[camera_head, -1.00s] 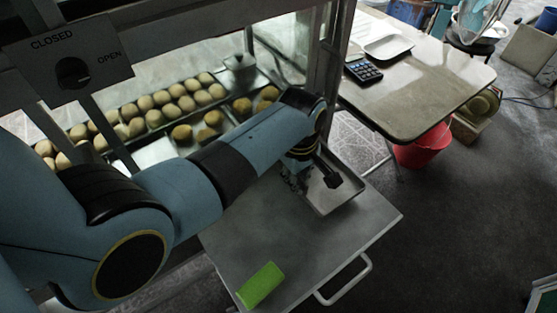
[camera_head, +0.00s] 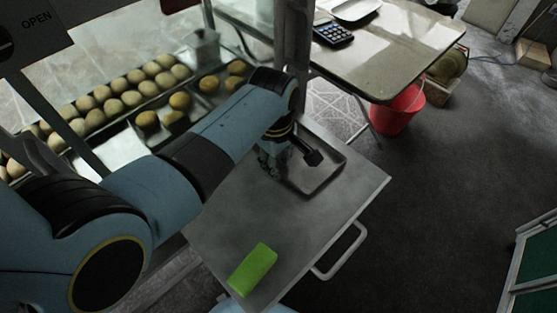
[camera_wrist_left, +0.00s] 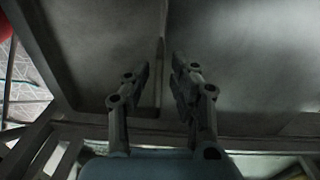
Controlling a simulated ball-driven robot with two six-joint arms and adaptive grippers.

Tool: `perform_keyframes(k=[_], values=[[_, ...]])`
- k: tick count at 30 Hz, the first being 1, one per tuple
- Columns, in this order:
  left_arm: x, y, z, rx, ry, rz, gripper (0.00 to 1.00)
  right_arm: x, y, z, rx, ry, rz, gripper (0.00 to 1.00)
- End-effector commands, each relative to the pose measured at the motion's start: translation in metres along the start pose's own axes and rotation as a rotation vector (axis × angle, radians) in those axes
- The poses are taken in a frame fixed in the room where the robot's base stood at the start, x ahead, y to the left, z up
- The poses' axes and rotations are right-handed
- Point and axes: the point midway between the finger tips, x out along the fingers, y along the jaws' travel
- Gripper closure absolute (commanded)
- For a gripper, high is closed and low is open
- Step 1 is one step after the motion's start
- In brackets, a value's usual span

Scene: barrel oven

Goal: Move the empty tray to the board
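The empty tray (camera_head: 330,160) is a shallow dark metal tray with a raised rim. It lies at the far end of the grey board (camera_head: 225,225), which has a white handle at its right edge. My left gripper (camera_head: 290,158) reaches down at the tray's near-left side, partly covering it. In the left wrist view the two fingers of my left gripper (camera_wrist_left: 158,88) stand apart. A thin upright metal edge, apparently the tray's rim, shows between them. Contact with it cannot be made out. My right gripper is not in view.
A green block (camera_head: 252,268) lies on the board's near part. Trays of buns (camera_head: 130,92) sit behind the oven frame at left. A table (camera_head: 400,50) with a calculator (camera_head: 333,33) stands behind, above a red bucket (camera_head: 397,108). The board's middle is clear.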

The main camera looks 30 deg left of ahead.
Motion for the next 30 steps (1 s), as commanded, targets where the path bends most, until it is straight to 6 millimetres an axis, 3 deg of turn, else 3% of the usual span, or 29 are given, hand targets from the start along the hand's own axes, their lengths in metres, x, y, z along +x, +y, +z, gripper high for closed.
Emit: perform_keyframes(k=[11, 14, 24, 30], values=[[-0.006, 0.0, 0.0, 0.0, 0.0, 0.001, 0.69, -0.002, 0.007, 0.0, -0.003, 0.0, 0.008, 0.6], [-0.02, 0.001, 0.0, 0.0, 0.001, 0.003, 0.69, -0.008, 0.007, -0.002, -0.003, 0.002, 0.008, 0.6], [-0.095, 0.001, 0.0, -0.001, 0.001, 0.003, 0.69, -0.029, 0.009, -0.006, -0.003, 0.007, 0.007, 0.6], [-0.118, 0.001, 0.0, 0.001, 0.0, 0.001, 0.69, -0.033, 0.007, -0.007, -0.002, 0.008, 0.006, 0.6]])
